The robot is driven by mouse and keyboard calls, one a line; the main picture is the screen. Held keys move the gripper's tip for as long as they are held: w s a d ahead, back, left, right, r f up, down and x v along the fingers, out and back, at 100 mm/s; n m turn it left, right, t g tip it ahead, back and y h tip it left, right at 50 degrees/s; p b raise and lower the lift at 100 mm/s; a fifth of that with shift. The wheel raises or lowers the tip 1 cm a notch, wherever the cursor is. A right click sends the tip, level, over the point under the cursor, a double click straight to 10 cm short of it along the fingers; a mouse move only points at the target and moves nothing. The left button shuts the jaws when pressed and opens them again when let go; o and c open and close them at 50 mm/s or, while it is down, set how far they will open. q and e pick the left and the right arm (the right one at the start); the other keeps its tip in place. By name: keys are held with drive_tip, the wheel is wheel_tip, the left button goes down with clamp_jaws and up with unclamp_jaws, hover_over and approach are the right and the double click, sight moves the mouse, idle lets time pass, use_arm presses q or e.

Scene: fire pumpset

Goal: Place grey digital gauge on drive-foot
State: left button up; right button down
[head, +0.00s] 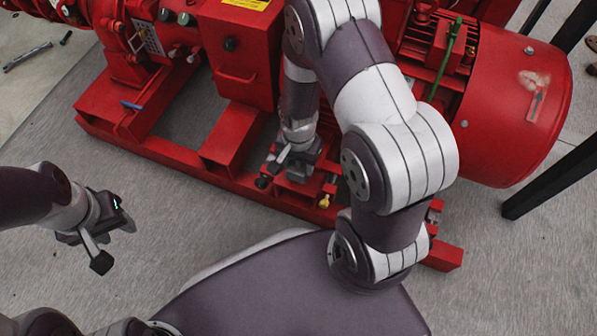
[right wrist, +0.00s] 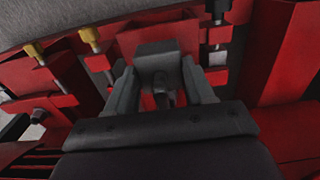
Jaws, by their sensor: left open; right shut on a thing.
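My right gripper (head: 281,170) is low over the red base frame (head: 185,158), among its cross-members. In the right wrist view its two fingers (right wrist: 162,80) are shut on a grey block, which I take to be the grey digital gauge (right wrist: 158,48). The gauge's face is turned away, and I cannot tell whether it touches the red metal beneath. The drive-foot is not clearly distinguishable; red blocks with brass-coloured bolts (right wrist: 90,36) lie close beside the gripper. My left gripper (head: 114,244) is open and empty above the grey floor at left.
A red box housing (head: 240,55) rises behind the right gripper. A blue marker-like piece (head: 131,105) lies on the frame. Black legs stand at far right.

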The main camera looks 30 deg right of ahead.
sight(298, 166)
wheel_tip(298, 166, down, 3)
drive_tip(key=shift+f+b, duration=0.1)
drive_tip(key=shift+b, duration=0.7)
drive_tip(key=shift+r, duration=0.25)
drive_tip(key=shift+f, duration=0.2)
use_arm(q)
wheel_tip(298, 166, down, 2)
drive_tip(key=shift+f, duration=0.1)
use_arm(e)
drive_tip(key=shift+c, duration=2.1)
unclamp_jaws()
drive_tip(key=shift+r, duration=0.1)
